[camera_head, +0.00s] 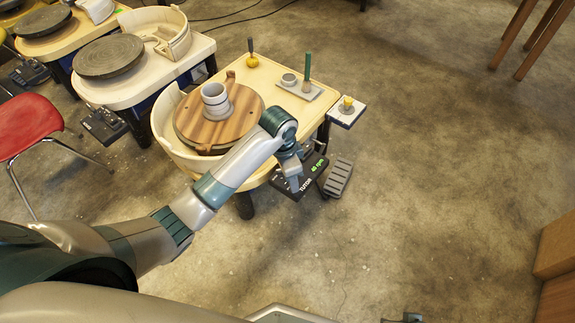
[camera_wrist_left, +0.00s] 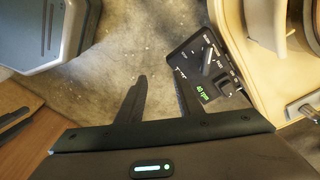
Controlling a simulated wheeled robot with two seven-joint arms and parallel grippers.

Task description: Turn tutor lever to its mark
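The tutor control box (camera_head: 312,178) is a black unit at the near right corner of the wheel table, with a green display reading 40 rpm. In the left wrist view the box (camera_wrist_left: 190,62) shows white markings and the same display. A small lever seems to stand on its face, but its exact angle and its mark are too small to tell. My left gripper (camera_head: 294,182) is beside the box and partly covers it in the head view. In the wrist view the left gripper (camera_wrist_left: 161,78) has its fingers apart and empty, with the box just right of them.
The wheel table (camera_head: 263,78) carries a wooden wheel disc (camera_head: 205,130) with a grey clay cylinder (camera_head: 215,100) and tools. A foot pedal (camera_head: 338,177) lies right of the box. A red chair (camera_head: 25,125) is at left.

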